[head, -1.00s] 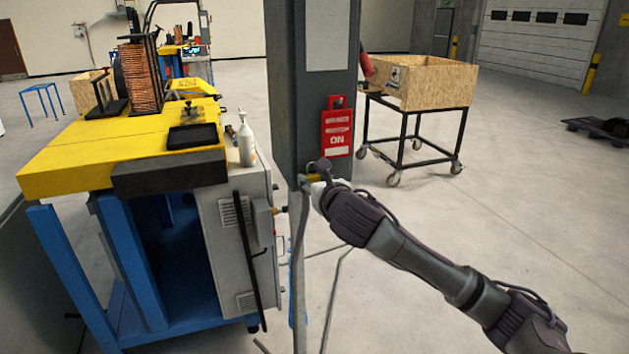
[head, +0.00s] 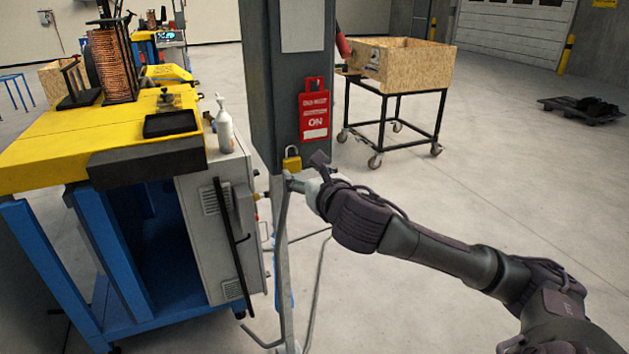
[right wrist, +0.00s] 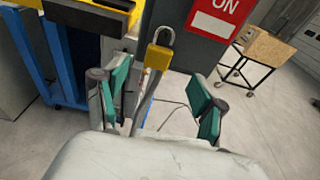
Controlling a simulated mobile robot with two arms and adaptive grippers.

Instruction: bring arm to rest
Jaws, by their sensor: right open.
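My right arm reaches in from the lower right in the head view, and its gripper (head: 303,177) is in front of the dark column, just below a yellow padlock (head: 292,159). In the right wrist view the gripper's green-padded fingers (right wrist: 161,100) are spread apart with nothing between them. The padlock (right wrist: 158,57) shows there beyond the fingers, shackle up. It stands apart from the fingers in that view. My left gripper is in neither view.
A dark column (head: 262,100) bears a red ON tag (head: 314,112). A blue and yellow workbench (head: 50,155) with a grey cabinet (head: 205,240) stands left. A wooden bin on a wheeled cart (head: 412,68) stands behind. Open floor lies right.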

